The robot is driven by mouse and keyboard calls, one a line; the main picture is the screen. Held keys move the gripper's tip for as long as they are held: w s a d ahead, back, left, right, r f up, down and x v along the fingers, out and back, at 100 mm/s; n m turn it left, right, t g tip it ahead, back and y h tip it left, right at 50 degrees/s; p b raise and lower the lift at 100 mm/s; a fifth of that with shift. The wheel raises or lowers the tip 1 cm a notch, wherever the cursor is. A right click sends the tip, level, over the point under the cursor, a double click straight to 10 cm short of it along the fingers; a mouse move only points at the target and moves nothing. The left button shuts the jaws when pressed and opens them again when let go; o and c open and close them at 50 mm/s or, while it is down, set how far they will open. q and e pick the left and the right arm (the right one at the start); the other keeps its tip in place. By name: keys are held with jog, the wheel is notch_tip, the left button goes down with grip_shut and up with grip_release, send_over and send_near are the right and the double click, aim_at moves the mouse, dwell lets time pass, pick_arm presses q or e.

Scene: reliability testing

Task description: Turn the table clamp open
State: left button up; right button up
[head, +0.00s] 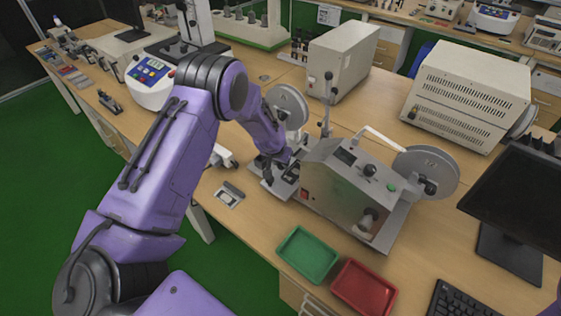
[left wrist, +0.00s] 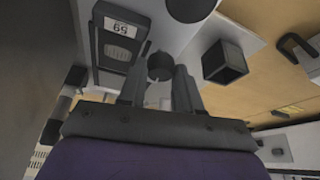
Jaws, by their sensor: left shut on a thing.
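In the head view my left gripper (head: 274,172) reaches down beside the left side of a grey metal machine (head: 332,190), over its low base plate. In the left wrist view my left gripper (left wrist: 160,76) is shut on a dark round knob (left wrist: 160,65), which sits between the two fingertips. I take this knob to be part of the table clamp; the rest of the clamp is mostly hidden by the gripper and arm in the head view. My right gripper is not in view.
A green tray (head: 307,254) and a red tray (head: 363,287) lie in front of the machine. A monitor (head: 510,215) and keyboard (head: 460,300) are at the right. Two beige boxes (head: 340,60) (head: 465,95) stand behind. A small device (head: 229,194) lies left of the machine.

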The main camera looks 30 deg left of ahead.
pick_arm(q)
jog(key=o, duration=1)
jog(key=shift+o, duration=0.2)
jog(key=shift+r, duration=0.1)
jog(key=b+v, duration=0.2)
jog(key=v, duration=0.8)
jog(key=shift+r, duration=0.15)
jog(key=shift+s, duration=0.1)
